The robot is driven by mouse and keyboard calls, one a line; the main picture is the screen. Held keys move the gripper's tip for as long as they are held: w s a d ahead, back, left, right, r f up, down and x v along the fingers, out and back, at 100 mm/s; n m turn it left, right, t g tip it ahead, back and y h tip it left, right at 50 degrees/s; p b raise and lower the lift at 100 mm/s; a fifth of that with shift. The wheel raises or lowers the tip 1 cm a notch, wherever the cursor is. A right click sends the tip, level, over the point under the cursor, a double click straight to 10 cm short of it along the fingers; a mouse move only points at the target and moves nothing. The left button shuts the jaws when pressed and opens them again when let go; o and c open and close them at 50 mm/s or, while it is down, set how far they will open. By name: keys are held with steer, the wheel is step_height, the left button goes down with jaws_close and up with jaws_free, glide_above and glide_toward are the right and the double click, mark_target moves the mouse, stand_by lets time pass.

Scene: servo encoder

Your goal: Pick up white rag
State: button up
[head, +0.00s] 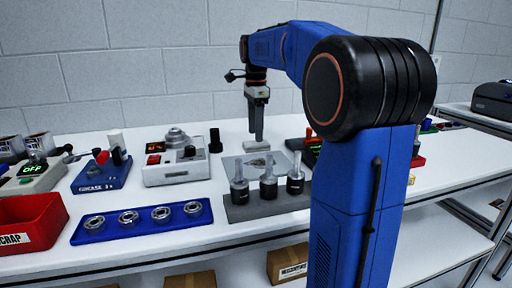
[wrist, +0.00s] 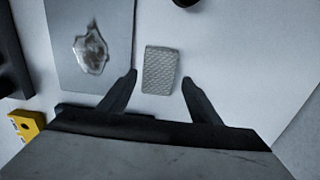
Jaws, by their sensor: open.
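The white rag (wrist: 160,70) is a small, pale, textured rectangle lying flat on the white table in the wrist view. In the head view it is a small light patch (head: 256,146) just under my gripper. My gripper (wrist: 160,83) is open, with one finger on each side of the rag in the picture and a gap on both sides. In the head view my gripper (head: 256,136) points down above the rag. The exact height between fingertips and rag is hard to tell.
A grey plate with a shiny wet-looking spot (wrist: 91,50) lies left of the rag. A yellow object (wrist: 27,123) is at the lower left. A dark block with several metal-topped pegs (head: 268,188) and a grey device (head: 177,164) stand nearby. The table right of the rag is clear.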

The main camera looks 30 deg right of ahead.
steer(key=shift+s+f, duration=0.15)
steer(key=shift+f, duration=1.7)
steer(key=shift+c, duration=0.6)
steer(key=c, duration=0.7)
steer(key=shift+r, duration=0.1)
step_height(320, 180, up, 10)
